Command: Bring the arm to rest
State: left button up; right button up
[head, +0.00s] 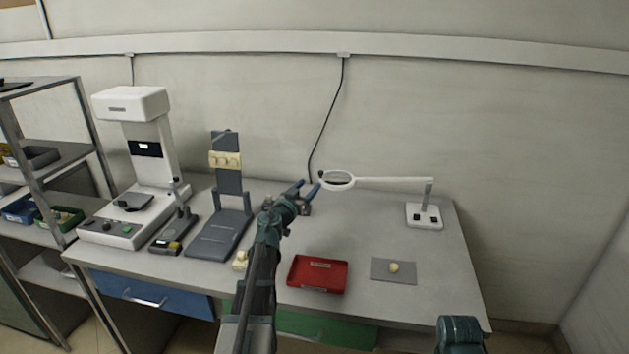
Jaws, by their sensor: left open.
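My left arm (262,262) reaches up from the bottom of the view and hides part of the bench. A rounded dark teal part of my right arm (460,334) shows at the bottom right edge. My right gripper's fingers are not seen.
A white machine (150,160) stands at the bench's left. A small cream piece (240,260) lies by my arm. The right bench front is clear.

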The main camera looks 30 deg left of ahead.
pick_arm(q)
jog(key=shift+s, duration=0.35)
jog(key=shift+r, duration=0.1)
